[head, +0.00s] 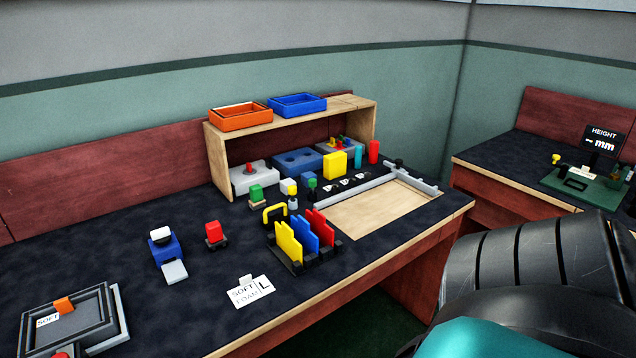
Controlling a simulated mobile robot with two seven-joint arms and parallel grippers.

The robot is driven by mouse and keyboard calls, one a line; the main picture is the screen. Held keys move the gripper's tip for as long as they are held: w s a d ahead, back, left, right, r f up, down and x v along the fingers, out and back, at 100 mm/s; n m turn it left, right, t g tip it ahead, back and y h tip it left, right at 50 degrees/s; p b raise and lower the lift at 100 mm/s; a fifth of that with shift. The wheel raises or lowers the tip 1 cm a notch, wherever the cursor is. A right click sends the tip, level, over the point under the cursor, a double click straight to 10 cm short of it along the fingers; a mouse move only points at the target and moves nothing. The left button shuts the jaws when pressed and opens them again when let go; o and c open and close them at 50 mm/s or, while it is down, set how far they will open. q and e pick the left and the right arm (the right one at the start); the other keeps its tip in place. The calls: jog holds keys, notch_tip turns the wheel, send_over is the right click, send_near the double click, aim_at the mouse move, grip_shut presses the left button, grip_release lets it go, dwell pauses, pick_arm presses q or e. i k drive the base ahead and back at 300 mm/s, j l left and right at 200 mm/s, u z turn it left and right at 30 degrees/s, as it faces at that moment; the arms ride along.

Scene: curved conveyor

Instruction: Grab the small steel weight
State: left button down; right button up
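I cannot make out a small steel weight for certain; the small pieces on the dark bench top (120,225) are too small to identify as steel. A blue block with a white knob (162,237) and a small dark piece with a red top (214,233) stand on its open middle. Small pieces with green tops (256,191), (311,186) and a pale top (289,187) stand before the shelf. Neither gripper is in view; a large black ribbed and teal part of mine fills the lower right.
A wooden shelf (290,121) carries an orange tray (239,124) and a blue tray (297,112). A rack holds yellow, blue and red plates (320,225). A framed wooden board (385,212) lies at right. A second bench (510,165) has a height gauge (602,140).

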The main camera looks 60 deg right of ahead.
aim_at(268, 224)
jog(key=z, duration=1.45)
jog(key=i+l+u, duration=0.1)
jog(key=l+u, duration=0.35)
jog(key=i+l+u, duration=0.1)
jog(key=l+u, duration=0.15)
jog(key=u, duration=0.15)
